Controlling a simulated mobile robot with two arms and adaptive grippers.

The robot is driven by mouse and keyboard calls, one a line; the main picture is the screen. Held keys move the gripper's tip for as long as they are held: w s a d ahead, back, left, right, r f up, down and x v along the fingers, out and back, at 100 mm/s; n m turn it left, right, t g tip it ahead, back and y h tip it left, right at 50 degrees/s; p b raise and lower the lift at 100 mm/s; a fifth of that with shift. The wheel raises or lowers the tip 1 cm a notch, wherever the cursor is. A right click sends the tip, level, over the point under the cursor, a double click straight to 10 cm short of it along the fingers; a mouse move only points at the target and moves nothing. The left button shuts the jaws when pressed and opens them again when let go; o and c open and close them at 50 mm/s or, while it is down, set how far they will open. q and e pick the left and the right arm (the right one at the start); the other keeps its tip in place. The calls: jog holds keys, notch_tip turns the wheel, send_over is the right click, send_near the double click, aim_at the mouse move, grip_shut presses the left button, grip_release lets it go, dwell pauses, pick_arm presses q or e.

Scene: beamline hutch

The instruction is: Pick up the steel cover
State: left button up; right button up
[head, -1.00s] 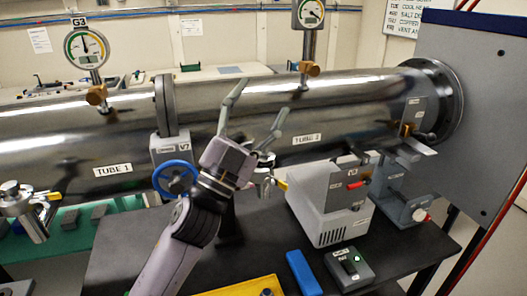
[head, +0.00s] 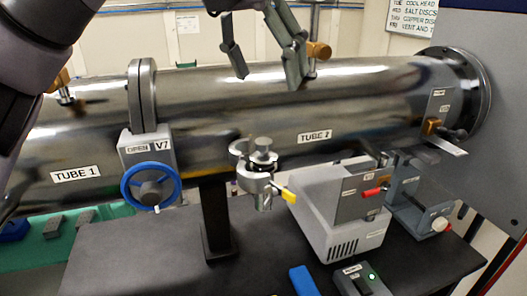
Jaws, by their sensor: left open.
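I cannot make out for certain which thing is the steel cover. A small steel fitting (head: 260,160) with a round top and a yellow handle sits at the lower side of the steel tube marked TUBE 2 (head: 375,105). My left gripper (head: 267,80) is at the top middle, its two fingers spread and pointing down in front of the tube. Nothing shows between the fingers. The gripper's upper part is cut off by the frame, and my arm fills the upper left. My right gripper is not in view.
A blue valve wheel (head: 150,187) stands out from valve V7 (head: 147,150) between the tubes. A grey pump box (head: 340,205) with a red handle (head: 373,192) stands on the dark table (head: 130,255). A blue block (head: 304,281) and a switch box (head: 362,281) lie in front.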

pick_arm(q)
jog(key=a+r+y, duration=0.1)
jog(key=a, duration=0.1)
jog(key=p, duration=0.2)
send_over(263, 141)
jog(key=s, duration=0.2)
jog(key=shift+n, duration=0.4)
notch_tip(263, 141, down, 10)
jog(key=shift+w+f, duration=0.1)
jog(key=shift+f, duration=0.1)
jog(key=p+x, duration=0.1)
jog(key=x, duration=0.2)
jog(key=a+p+x, duration=0.1)
jog(key=shift+w+f+p, duration=0.15)
jog(key=shift+f+p, duration=0.2)
jog(key=shift+w+d+f, duration=0.15)
jog(key=shift+w+f, duration=0.05)
jog(key=shift+f, duration=0.25)
jog(key=shift+s, duration=0.1)
jog(key=shift+c, duration=0.8)
jog(key=c, duration=1)
